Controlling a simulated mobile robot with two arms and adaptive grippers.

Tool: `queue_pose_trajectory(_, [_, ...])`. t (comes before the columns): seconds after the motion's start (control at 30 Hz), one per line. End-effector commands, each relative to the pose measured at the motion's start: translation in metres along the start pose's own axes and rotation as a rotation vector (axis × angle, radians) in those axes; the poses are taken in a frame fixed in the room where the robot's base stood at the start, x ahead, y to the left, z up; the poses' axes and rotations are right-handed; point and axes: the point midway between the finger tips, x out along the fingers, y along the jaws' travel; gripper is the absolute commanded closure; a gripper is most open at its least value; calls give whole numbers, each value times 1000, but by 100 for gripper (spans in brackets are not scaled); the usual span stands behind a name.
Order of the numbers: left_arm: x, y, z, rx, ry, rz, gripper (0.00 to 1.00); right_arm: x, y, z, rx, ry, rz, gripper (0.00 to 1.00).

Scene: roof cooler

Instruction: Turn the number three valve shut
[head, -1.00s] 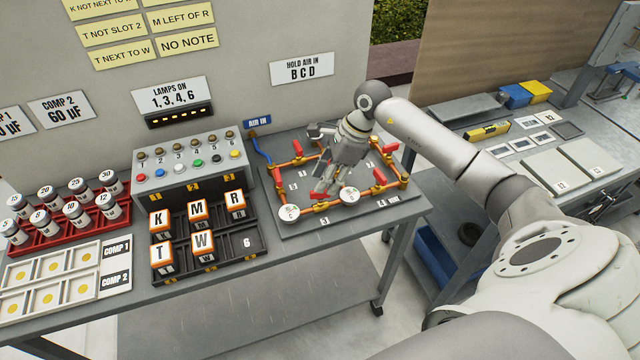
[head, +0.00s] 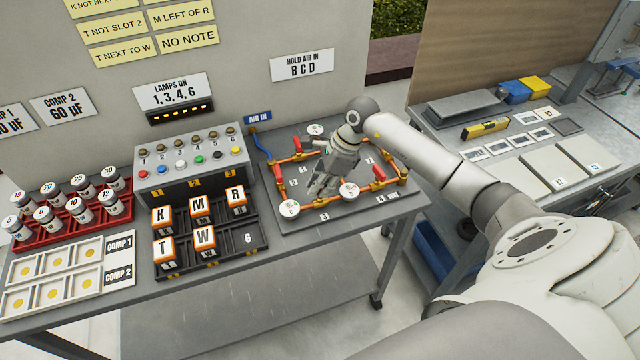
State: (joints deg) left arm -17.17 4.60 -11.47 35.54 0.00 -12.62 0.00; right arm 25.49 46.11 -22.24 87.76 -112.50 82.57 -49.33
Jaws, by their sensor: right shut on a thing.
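The pipe board (head: 380,204) lies on the bench with orange pipes, white round gauges and red valve handles. The number three valve is behind the tag 3 (head: 324,216) on the board's front pipe run, between two gauges. My right gripper (head: 319,191) points down over this valve and is shut on its handle, which the fingers hide. Other red handles show at the back left (head: 297,144) and at the right (head: 378,172). My left gripper is not in view.
Left of the board stand a lamp box (head: 195,160) and a black rack of letter blocks (head: 255,236). A gauge (head: 291,209) and another gauge (head: 349,191) flank the gripper closely. A second bench (head: 500,190) is at the right.

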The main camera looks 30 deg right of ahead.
Motion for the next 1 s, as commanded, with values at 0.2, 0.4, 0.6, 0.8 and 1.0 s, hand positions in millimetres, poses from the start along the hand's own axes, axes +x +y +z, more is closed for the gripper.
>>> queue_pose_trajectory(0.2, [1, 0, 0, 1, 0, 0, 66, 0, 0, -1, 14, 1, -7, 100])
queue_pose_trajectory(0.4, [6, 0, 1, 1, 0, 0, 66, 1, 0, -1, 81, 2, -36, 100])
queue_pose_trajectory(0.6, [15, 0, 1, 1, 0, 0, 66, 2, 0, -2, 214, 3, -93, 100])
queue_pose_trajectory(0.8, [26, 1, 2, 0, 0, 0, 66, 2, 0, -2, 386, 1, -165, 100])
queue_pose_trajectory(1.0, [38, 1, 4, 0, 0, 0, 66, 2, -1, -1, 559, -1, -238, 100])
